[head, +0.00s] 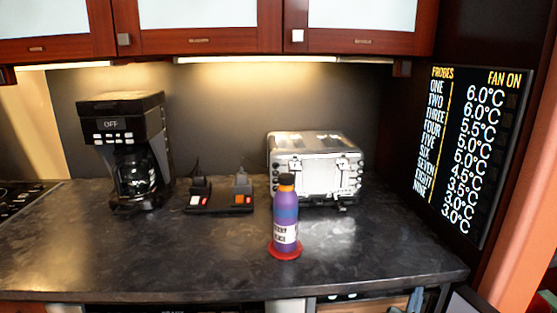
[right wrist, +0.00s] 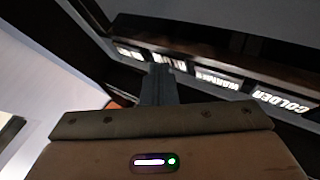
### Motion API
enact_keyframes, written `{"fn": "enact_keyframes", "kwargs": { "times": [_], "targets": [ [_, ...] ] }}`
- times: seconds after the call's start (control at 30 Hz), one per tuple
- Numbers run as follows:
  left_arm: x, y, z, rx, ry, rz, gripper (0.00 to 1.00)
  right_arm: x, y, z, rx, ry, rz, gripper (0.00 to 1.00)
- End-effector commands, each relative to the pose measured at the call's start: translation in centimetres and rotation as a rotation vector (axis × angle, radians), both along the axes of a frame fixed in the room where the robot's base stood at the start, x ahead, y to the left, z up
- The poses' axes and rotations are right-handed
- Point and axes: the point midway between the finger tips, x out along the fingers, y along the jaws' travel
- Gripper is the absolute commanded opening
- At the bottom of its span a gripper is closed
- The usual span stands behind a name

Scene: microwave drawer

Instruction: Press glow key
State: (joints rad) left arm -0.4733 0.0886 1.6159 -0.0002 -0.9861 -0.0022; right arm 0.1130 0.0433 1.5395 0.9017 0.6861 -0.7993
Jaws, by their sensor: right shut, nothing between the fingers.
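In the right wrist view, a dark panel carries a row of lit white labels. One reads COLDER (right wrist: 281,102) and the one beside it seems to read WARMER (right wrist: 217,80). Two more lit labels (right wrist: 128,52) farther left are too small and slanted to read, so I cannot tell which key is the glow key. My right gripper (right wrist: 159,70) is shut and empty, its tips pointing at the left part of this row. Whether it touches a key is hidden. In the head view, part of my right gripper (head: 414,300) shows at the bottom, below the counter's front edge. My left gripper is not in view.
On the dark counter (head: 120,255) stand a coffee maker (head: 122,125), a power strip (head: 219,207) with lit switches, a toaster (head: 318,165) and a purple bottle (head: 286,215) on a red coaster (head: 285,252). A temperature display (head: 470,150) hangs at the right.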

Motion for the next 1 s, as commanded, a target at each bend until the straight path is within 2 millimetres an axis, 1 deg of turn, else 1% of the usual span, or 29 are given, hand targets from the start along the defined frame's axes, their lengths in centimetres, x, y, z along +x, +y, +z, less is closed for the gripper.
{"fn": "enact_keyframes", "kwargs": {
  "times": [0.4, 0.8, 1.0],
  "targets": [
    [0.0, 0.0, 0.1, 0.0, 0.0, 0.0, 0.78, 0.0, 0.0, 0.1, -0.001, 0.0, 0.001, 0.0],
    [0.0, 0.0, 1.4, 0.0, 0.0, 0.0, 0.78, -1.9, -0.2, 0.2, 0.0, -0.001, 0.0, 0.0],
    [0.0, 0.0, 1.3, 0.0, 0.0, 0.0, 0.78, -2.0, -0.2, 0.0, 0.0, -0.001, 0.0, 0.0]
  ]
}}
